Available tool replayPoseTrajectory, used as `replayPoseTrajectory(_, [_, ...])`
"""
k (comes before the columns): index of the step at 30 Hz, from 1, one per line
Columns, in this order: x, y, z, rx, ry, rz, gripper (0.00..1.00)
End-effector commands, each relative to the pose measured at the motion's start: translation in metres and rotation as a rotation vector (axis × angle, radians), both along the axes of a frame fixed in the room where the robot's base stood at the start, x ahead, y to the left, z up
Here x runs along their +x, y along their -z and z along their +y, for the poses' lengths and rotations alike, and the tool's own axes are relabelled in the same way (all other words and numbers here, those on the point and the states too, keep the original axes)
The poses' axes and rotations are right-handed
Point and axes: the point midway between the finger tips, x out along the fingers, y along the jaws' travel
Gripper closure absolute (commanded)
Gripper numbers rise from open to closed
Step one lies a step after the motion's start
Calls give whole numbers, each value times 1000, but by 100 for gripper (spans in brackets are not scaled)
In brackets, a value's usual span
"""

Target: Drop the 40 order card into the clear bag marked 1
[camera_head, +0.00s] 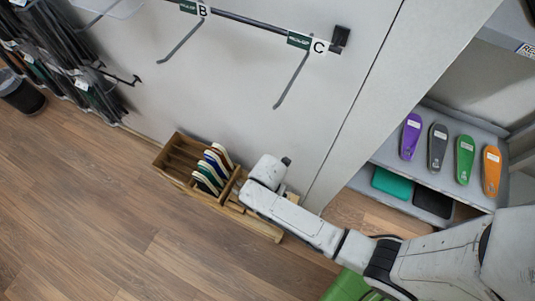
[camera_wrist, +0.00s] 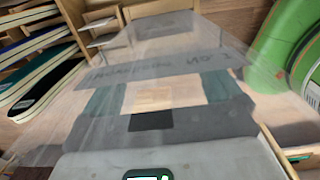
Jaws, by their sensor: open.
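A clear bag or sheet (camera_wrist: 135,45) fills much of the wrist view, close to the camera. It has a dark printed line on it that seems to end in "No. 1". My gripper (camera_wrist: 160,88) shows through the clear film, its two teal-grey fingers apart with bare wood colour between them. I see nothing held between them. In the head view my arm's end is over the right part of a wooden rack (camera_head: 168,178), and the fingers are hidden there. I cannot make out the 40 order card in either view.
Several insoles (camera_head: 212,168) stand in the rack; insoles also fill the left of the wrist view (camera_wrist: 45,90). A shelf (camera_head: 400,160) at right holds several coloured insoles. Hooks marked B and C (camera_head: 292,80) hang above. Wood floor (camera_head: 100,220) at left is clear.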

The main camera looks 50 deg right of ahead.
Motion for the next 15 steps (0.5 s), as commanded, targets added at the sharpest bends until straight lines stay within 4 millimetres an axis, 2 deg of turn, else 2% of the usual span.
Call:
replayPoseTrajectory(1, [-7, 7, -3, -2, 4, 14, 6])
replayPoseTrajectory(9, [-8, 4, -4, -6, 7, 17, 6])
replayPoseTrajectory(11, [-8, 0, -5, -6, 7, 18, 6])
replayPoseTrajectory(15, [-6, -22, -3, -4, 5, 11, 6])
